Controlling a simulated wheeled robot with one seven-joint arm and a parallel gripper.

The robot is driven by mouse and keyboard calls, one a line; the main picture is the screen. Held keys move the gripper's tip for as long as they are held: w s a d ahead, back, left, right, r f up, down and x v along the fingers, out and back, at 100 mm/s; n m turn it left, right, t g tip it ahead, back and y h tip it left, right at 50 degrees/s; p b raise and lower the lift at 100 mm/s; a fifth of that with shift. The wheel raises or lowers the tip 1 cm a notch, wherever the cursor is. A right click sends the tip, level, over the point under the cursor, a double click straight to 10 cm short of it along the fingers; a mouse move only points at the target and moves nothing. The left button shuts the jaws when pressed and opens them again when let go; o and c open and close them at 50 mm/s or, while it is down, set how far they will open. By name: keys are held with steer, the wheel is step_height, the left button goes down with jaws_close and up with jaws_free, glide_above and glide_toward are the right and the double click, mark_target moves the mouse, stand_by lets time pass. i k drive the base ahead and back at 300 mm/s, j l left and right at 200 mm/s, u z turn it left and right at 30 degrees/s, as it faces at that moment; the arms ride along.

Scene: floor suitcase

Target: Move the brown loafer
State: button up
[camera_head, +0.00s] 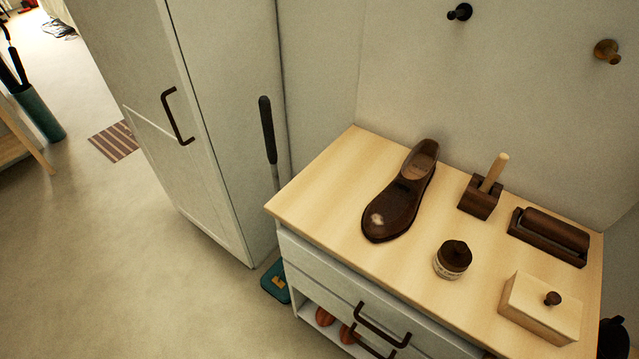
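A dark brown loafer (402,194) lies on the light wooden top of a low cabinet (318,197). Its toe points toward the front left edge and its heel is near the wall. A pale shiny spot shows on the toe. It is upright on its sole, with nothing touching it. My gripper is not in this view.
Right of the loafer stand a dark block with a wooden peg (482,192), a small jar (452,259), a dark roller brush (548,236) and a lidded wooden box (541,307). A tall white wardrobe (185,110) stands at left. The cabinet top's left end is clear.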

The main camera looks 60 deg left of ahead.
mark_target(393, 213)
steer(key=k+u, duration=0.1)
steer(key=u, duration=1.25)
steer(key=i+l+u, duration=0.2)
steer(key=i+z, duration=0.1)
steer(key=i, duration=0.15)
